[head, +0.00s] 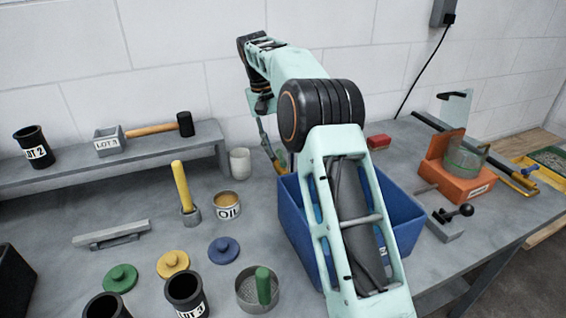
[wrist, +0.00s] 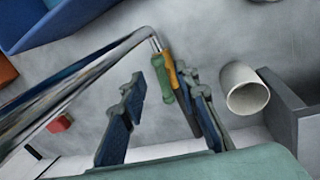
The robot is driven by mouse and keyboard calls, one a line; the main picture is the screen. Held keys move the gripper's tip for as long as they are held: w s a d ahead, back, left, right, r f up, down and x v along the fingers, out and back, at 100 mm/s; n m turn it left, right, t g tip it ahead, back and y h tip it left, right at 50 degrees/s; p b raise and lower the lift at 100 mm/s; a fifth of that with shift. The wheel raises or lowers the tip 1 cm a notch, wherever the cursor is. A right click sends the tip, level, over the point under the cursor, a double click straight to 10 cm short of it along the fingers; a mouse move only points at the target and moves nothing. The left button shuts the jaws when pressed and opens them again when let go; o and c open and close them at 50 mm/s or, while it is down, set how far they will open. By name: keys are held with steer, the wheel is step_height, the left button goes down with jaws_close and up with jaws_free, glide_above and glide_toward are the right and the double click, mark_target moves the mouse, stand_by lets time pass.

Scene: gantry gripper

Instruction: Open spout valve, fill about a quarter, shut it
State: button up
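No firm hold on either shows.
A blue bin (head: 291,206) stands mid-bench, partly hidden by my arm. A white cup (head: 240,163) stands left of my gripper; it also shows in the wrist view (wrist: 244,88). A black-knobbed lever (head: 460,212) sits before the orange block. Lids, pots and tools occupy the left.

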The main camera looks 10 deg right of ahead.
mark_target(282, 160)
steer(key=shift+d+f, duration=0.25)
steer(key=shift+f, duration=0.95)
steer(key=shift+d+f, duration=0.25)
steer(key=shift+f, duration=0.9)
jaws_close()
